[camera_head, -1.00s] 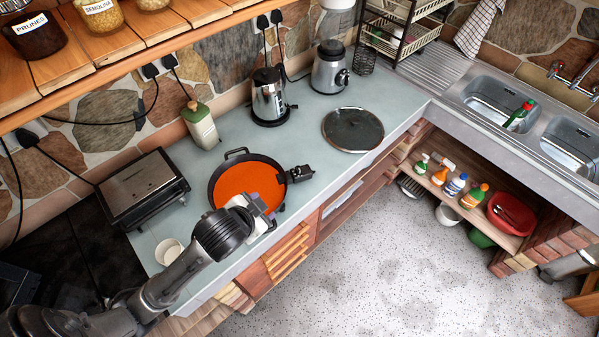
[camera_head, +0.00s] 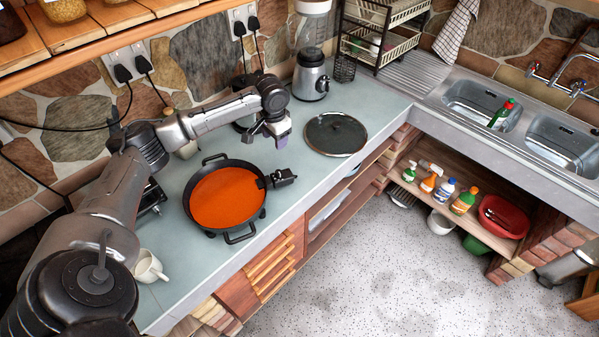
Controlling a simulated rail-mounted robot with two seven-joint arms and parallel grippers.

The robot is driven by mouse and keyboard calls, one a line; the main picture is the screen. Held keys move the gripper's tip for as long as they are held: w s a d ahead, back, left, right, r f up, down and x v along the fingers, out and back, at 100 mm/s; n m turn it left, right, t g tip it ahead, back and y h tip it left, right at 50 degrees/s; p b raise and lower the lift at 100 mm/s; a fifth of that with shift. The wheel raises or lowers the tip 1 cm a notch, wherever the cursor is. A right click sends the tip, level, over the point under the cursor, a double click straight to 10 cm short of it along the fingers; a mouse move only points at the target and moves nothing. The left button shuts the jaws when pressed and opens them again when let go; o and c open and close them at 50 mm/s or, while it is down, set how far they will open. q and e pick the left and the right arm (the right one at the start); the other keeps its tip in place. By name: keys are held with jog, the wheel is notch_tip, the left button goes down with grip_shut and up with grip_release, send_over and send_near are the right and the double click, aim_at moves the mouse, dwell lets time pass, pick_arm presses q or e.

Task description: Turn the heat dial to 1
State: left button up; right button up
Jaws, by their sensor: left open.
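A round black pan (camera_head: 190,212) with orange contents (camera_head: 228,199) stands on the grey-blue counter. A small black control block (camera_head: 283,178) sticks out from the pan's right side. It looks like the part bearing the heat dial, but its marks and setting are too small to read. My left gripper (camera_head: 283,141) is open and empty, pointing down above the counter, just behind the control block in the picture and apart from it. My right gripper is not in view.
A glass lid (camera_head: 336,134) lies right of the pan. A blender (camera_head: 310,77) stands behind. A white mug (camera_head: 149,267) stands at the counter's front left. My left arm hides most of the kettle, bottle and grill. The sink (camera_head: 483,103) is at the right.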

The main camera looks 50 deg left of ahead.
aim_at(278, 172)
pick_arm(q)
jog(key=shift+n+h, duration=0.5)
jog(key=shift+n, duration=0.3)
jog(key=f, duration=0.8)
jog(key=d+f, duration=0.1)
jog(key=f, duration=0.3)
jog(key=shift+s+d+p, duration=0.1)
jog(key=shift+s+p, duration=0.25)
jog(key=shift+p, duration=0.05)
jog(key=shift+f, duration=1)
jog(key=shift+c, duration=0.4)
